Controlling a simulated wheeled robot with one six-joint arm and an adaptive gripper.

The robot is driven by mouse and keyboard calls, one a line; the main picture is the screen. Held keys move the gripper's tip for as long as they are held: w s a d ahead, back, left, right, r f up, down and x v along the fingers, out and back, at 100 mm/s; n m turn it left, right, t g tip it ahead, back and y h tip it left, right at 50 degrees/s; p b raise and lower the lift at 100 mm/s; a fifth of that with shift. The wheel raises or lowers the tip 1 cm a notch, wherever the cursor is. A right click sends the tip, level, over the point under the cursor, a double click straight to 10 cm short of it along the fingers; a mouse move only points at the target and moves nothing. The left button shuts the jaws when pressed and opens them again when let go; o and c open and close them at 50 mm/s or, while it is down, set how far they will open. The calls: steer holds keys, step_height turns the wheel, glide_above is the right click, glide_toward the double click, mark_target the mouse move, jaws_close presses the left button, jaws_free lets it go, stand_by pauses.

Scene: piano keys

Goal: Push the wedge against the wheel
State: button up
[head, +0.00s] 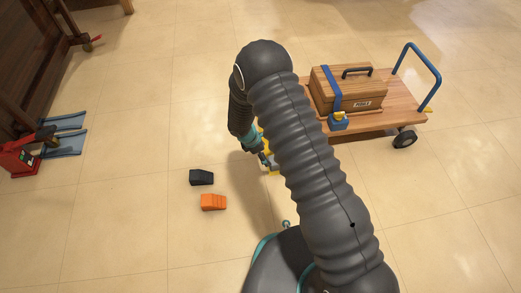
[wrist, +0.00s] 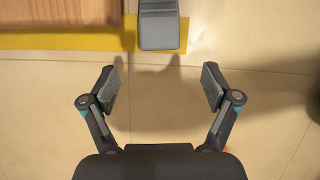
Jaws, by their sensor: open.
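A grey wedge-like block (wrist: 160,25) lies at the top of the wrist view, on or beside a yellow floor strip. My gripper (wrist: 162,85) is open and empty, its fingers spread wide below the block and not touching it. In the head view my gripper (head: 264,158) is low beside the trolley, mostly hidden by my arm. A trolley wheel (head: 404,139) shows at the right in the head view; the near-side wheel by my gripper is hidden. A black wedge (head: 201,177) and an orange wedge (head: 213,202) lie on the floor left of my gripper.
The wooden trolley (head: 386,112) has a blue handle (head: 436,75) and carries a strapped wooden toolbox (head: 347,90). A red jack (head: 20,157) and blue forks (head: 66,133) are at the far left.

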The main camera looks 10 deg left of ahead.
mark_target(272, 162)
steer(key=b+x, duration=0.1)
steer(key=x, duration=0.8)
steer(key=c, duration=1.2)
steer(key=o, duration=1.2)
steer(key=v, duration=1.2)
